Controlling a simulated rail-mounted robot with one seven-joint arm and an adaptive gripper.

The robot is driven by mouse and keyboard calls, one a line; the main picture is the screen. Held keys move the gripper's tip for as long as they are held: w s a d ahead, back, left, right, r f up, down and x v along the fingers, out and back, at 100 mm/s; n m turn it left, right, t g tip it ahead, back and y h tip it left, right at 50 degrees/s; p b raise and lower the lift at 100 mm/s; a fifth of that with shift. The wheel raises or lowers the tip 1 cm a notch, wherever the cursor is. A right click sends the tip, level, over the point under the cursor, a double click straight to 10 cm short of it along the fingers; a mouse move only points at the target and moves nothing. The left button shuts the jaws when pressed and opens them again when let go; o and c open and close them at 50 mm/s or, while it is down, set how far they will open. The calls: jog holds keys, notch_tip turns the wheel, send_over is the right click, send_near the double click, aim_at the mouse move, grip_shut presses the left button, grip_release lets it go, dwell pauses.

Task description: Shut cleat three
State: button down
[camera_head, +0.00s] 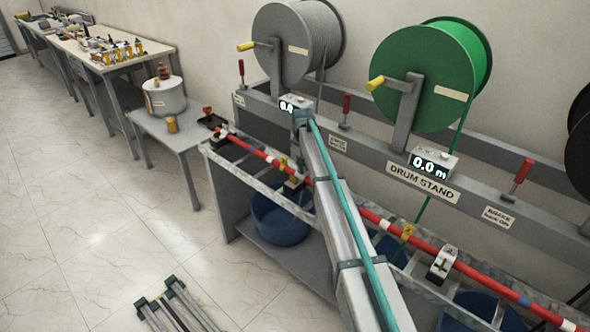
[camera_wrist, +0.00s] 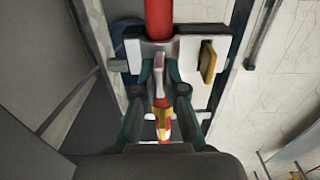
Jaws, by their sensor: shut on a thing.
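In the wrist view a white cleat block (camera_wrist: 133,48) sits around a red cable (camera_wrist: 159,15), with a small yellow plate (camera_wrist: 208,62) at its right side. My gripper (camera_wrist: 160,88) is right at this cleat, its dark green fingers closed on a narrow grey lever (camera_wrist: 159,62) in front of the cable. A red and yellow part shows between the fingers. In the head view my arm hides most of the gripper; a cleat (camera_head: 295,184) shows beside the arm on the red cable (camera_head: 262,154). Another cleat (camera_head: 441,263) sits farther right. I cannot read the cleat numbers.
The drum stand (camera_head: 425,182) with a grey drum (camera_head: 290,42) and a green drum (camera_head: 425,80) stands behind the cable. Blue tubs (camera_head: 280,217) are below the cable frame. A small table (camera_head: 180,136) stands at left. The floor at left is mostly clear.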

jog(key=c, duration=1.2)
grip_release()
jog(key=shift+c, duration=0.2)
notch_tip(320, 180, up, 12)
jog(key=shift+s, duration=0.1)
